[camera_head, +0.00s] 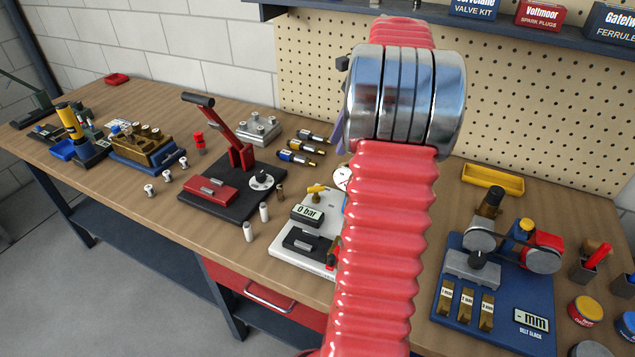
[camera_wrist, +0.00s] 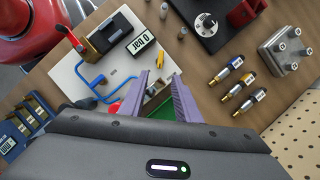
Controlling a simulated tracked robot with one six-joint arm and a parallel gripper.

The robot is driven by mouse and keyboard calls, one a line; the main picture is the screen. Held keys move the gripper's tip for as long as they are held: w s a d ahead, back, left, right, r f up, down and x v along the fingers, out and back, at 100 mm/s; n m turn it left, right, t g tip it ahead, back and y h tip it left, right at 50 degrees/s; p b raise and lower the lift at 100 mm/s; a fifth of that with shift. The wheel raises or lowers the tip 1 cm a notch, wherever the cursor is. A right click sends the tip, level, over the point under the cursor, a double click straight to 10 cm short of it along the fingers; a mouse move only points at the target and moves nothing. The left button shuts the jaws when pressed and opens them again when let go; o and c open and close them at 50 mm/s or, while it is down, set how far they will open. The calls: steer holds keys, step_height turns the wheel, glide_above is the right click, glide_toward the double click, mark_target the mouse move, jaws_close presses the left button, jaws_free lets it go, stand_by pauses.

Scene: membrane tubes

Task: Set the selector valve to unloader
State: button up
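The white test panel (camera_head: 290,258) stands on the bench with a "0 bar" display (camera_head: 308,213). A yellow valve handle (camera_head: 316,189) sticks up behind the display; its setting is too small to read. My arm's red sleeve hides the panel's right side. In the wrist view, the panel (camera_wrist: 125,68) shows its display (camera_wrist: 142,42), blue pipes (camera_wrist: 91,78) and a small fitting with yellow on it (camera_wrist: 152,88) between my fingers. My gripper (camera_wrist: 158,75) is open and empty, its purple fingers apart over the panel. I cannot tell whether they touch anything.
A black base with a red lever press (camera_head: 236,150) stands left of the panel, with small white cylinders (camera_head: 248,231) between. Several fittings (camera_head: 300,157) lie behind. A blue belt block rig (camera_head: 495,290) stands right. A pegboard (camera_head: 515,100) and shelf bound the back.

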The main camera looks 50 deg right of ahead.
mark_target(317, 187)
steer(key=shift+a+f, duration=0.1)
steer(key=shift+f, duration=0.05)
steer(key=x, duration=1.3)
steer(key=shift+w+f, duration=0.1)
steer(key=shift+f, duration=0.2)
steer(key=shift+c, duration=0.2)
